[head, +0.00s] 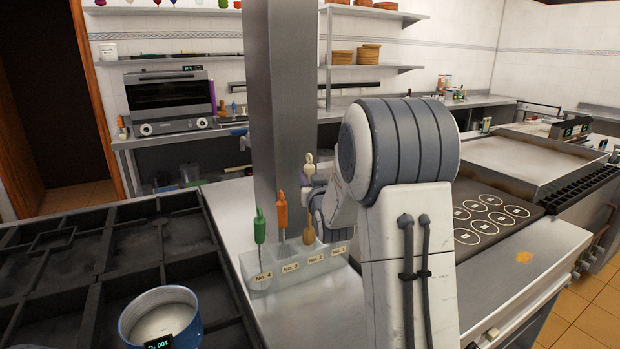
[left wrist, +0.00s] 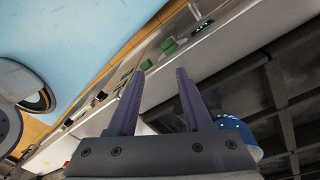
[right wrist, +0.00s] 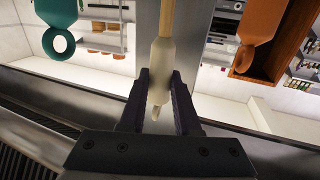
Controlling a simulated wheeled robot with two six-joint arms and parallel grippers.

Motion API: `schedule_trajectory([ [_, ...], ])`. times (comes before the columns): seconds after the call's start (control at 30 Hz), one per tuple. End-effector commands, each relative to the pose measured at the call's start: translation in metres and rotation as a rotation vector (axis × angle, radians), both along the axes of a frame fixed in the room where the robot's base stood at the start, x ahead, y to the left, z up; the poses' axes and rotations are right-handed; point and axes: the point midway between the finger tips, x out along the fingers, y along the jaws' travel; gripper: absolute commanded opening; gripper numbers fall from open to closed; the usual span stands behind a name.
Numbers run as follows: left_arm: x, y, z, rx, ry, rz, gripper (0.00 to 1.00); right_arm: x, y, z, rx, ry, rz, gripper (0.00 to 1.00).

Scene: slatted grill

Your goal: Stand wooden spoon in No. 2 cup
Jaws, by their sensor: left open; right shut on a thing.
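The wooden spoon (head: 309,235) hangs upright, bowl down, in the head view. Its bowl shows just over the part of the clear cup rack (head: 258,283) labelled No. 2 (head: 315,259). I cannot tell whether the bowl tip is inside the cup or just above its rim. My right gripper (right wrist: 160,85) is shut on the spoon's cream handle (right wrist: 162,62), seen in the right wrist view. In the head view my right arm partly hides the gripper and the No. 1 side. My left gripper (left wrist: 160,75) is open and empty.
A green-handled utensil (head: 260,228) stands in No. 4 and an orange-handled one (head: 282,212) in No. 3. A teal handle (right wrist: 58,28) shows in the right wrist view. A metal column (head: 275,100) rises behind the rack. A blue pot (head: 160,315) sits on the stove at left.

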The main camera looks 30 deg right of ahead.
Motion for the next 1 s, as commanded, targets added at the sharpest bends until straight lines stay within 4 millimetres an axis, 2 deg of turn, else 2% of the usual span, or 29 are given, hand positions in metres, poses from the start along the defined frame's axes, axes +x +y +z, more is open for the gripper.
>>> schedule_trajectory([
  [0.03, 0.0, 0.0, -0.006, 0.0, 0.0, 0.0, 0.5, 0.0, 0.0, -0.006, 0.0, -0.001, 0.0, 0.0],
  [1.0, 0.0, 0.0, -0.065, 0.0, 0.0, 0.0, 0.5, 0.0, 0.0, -0.063, 0.0, -0.001, 0.0, 0.0],
])
